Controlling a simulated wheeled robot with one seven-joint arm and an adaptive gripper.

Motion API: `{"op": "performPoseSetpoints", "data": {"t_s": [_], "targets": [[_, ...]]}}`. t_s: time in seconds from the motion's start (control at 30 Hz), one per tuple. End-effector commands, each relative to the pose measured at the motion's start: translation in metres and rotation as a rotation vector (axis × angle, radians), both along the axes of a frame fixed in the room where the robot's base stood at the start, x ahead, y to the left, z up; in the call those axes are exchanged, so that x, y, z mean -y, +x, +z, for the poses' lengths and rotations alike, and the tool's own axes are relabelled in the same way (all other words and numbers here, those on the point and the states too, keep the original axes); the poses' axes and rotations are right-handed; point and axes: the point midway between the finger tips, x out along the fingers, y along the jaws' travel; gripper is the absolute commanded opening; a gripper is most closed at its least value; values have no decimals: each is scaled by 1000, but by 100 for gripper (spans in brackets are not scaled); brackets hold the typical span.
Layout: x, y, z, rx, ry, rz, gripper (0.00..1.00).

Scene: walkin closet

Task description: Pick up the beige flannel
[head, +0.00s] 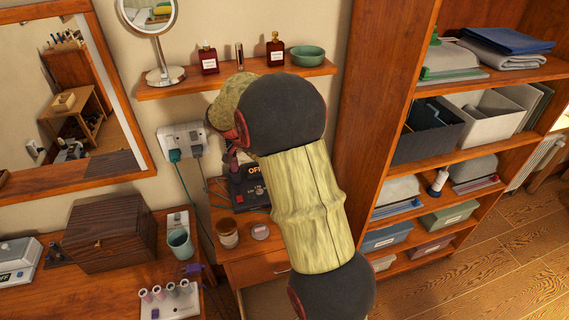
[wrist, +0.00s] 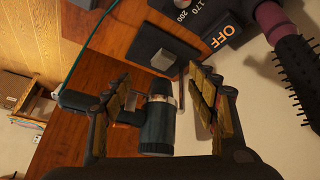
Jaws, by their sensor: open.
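I cannot make out a beige flannel for certain in either view. My gripper (wrist: 162,98) is open in the wrist view, with one finger on each side. A dark teal cylinder with a silver band (wrist: 157,125) shows between the fingers, which do not grip it. In the head view my arm hides most of the gripper, over the small wooden table by the wall.
A black device marked OFF (head: 250,186), an amber jar (head: 227,233) and a round brush (wrist: 297,75) are near the gripper. A wall shelf (head: 160,93) with bottles and a green bowl (head: 308,55) is above. A wooden box (head: 110,232) stands left; open floor (head: 490,265) lies right.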

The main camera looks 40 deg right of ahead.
Motion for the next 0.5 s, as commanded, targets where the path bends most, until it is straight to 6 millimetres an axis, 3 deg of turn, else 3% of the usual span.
{"op": "performPoseSetpoints", "data": {"t_s": [0.03, 0.2, 0.33, 0.5], "targets": [[19, 5, -19, -2, -18, -59, 58], [71, 17, -67, 33, -89, -231, 58], [95, 19, -94, 55, -127, -313, 58], [108, 20, -108, 71, -150, -359, 58]]}}
